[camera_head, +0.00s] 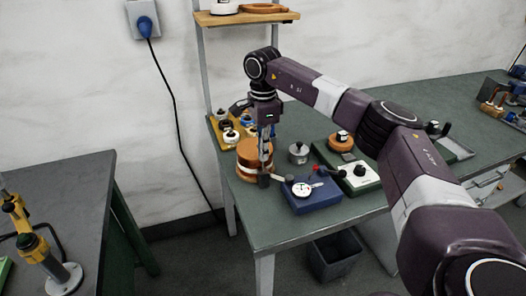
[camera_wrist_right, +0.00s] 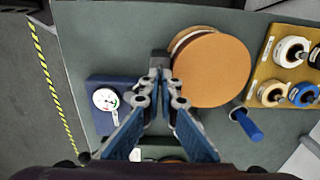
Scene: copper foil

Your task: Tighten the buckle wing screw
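A copper foil roll (camera_head: 250,158) with a pale band around it stands near the table's left end; in the right wrist view its round orange top (camera_wrist_right: 212,70) shows. A small dark buckle-like block (camera_wrist_right: 160,58) sits at the roll's left side in that view. My right gripper (camera_head: 264,178) points down beside the roll. In the wrist view my right gripper's fingertips (camera_wrist_right: 161,76) are close together at the block. The wing screw is not distinct, and I cannot tell whether the fingers grip it. My left gripper is not in view.
A blue box with a dial gauge (camera_head: 303,188) is close to the gripper. A grey weight (camera_head: 298,152) and a green device (camera_head: 358,174) stand farther right. A yellow rack of small spools (camera_wrist_right: 285,70) and a blue-handled tool (camera_wrist_right: 246,124) flank the roll.

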